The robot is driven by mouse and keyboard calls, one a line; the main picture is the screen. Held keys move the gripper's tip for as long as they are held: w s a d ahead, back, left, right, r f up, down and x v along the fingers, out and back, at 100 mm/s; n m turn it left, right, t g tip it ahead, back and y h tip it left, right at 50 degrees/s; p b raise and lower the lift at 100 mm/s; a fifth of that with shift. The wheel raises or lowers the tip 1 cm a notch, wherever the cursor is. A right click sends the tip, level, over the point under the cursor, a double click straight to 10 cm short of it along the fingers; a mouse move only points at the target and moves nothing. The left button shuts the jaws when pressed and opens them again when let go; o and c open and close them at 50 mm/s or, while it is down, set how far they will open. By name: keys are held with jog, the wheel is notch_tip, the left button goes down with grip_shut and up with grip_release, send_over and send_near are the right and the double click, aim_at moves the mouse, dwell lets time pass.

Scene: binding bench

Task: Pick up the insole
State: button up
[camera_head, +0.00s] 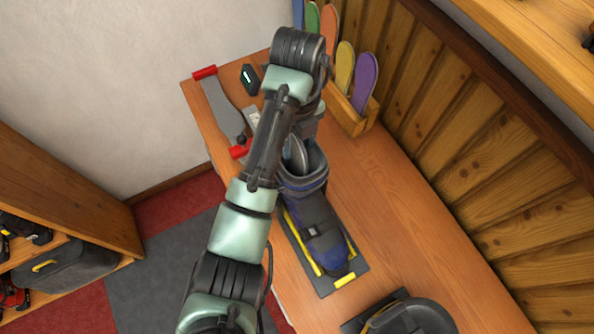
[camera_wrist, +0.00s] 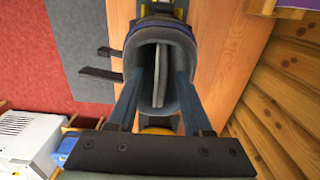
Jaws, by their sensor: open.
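Whether the fingers touch the boot, I cannot tell. In the head view my arm hides most of the gripper.
The boot rests on a dark plate with yellow bars (camera_head: 345,281). A wooden rack (camera_head: 348,119) holds several coloured insoles, including a purple one (camera_head: 366,82), near the panelled wall. A grey, red-ended tool (camera_head: 222,108) lies left. A black object (camera_head: 408,318) sits at front. The bench's right side is clear.

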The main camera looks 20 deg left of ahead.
aim_at(297, 172)
jog(key=shift+a+f+p, duration=0.1)
jog(key=shift+f+p, duration=0.35)
jog(key=shift+f, duration=0.85)
grip_shut()
dwell(0.4)
